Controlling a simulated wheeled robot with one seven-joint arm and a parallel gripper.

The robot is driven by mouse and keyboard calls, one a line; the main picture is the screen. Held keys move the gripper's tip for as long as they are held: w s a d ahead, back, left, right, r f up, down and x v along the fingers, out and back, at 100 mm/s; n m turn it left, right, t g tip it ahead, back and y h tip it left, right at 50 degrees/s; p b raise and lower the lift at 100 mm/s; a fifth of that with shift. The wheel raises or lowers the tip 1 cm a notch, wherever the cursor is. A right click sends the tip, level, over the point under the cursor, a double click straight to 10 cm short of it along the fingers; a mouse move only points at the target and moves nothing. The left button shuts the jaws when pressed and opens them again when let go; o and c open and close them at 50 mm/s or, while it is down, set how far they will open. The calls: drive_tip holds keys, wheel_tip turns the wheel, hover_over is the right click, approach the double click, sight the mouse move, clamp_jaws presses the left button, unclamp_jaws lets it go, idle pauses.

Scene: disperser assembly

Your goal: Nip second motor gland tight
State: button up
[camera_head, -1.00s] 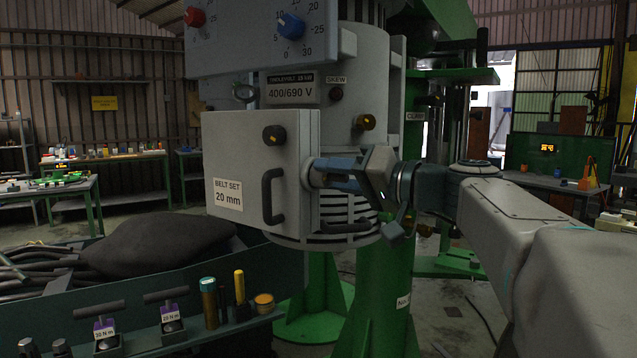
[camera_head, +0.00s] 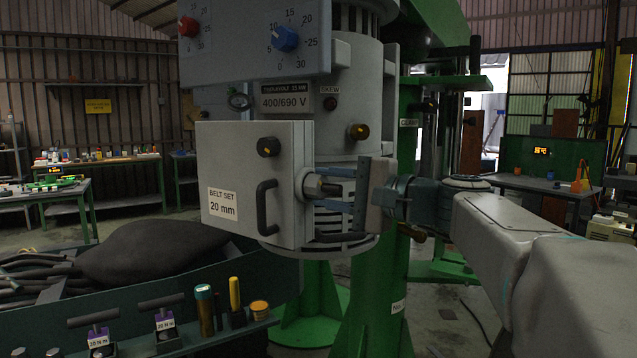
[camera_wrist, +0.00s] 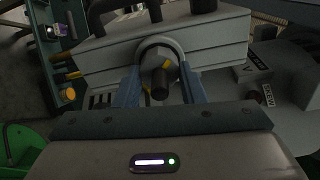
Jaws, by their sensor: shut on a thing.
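The motor terminal box (camera_head: 230,187) is a pale grey box labelled "BELT SET 20 mm", fixed to the side of the motor. A gland (camera_head: 311,185) with a round collar and a hex nut with a dark cable stub sticks out of its right side. My gripper (camera_head: 325,188) reaches in from the right with its two blue fingers at the gland. In the wrist view the gland nut (camera_wrist: 158,72) sits between the fingertips, which are closed on its collar from both sides. The second gland cannot be told apart by any marking.
A tool tray (camera_head: 240,335) with two T-handled torque tools (camera_head: 166,322), a yellow-handled tool (camera_head: 235,292) and small jars stands at lower left. A dark cloth heap (camera_head: 150,254) lies behind it. The control panel (camera_head: 250,40) overhangs above. A green column (camera_head: 370,300) stands below the gripper.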

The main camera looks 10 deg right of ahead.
drive_tip(key=shift+m+p, duration=0.4)
drive_tip(key=shift+m, duration=0.7)
drive_tip(key=o, duration=1)
drive_tip(key=v, duration=1.4)
drive_tip(key=shift+w, duration=0.1)
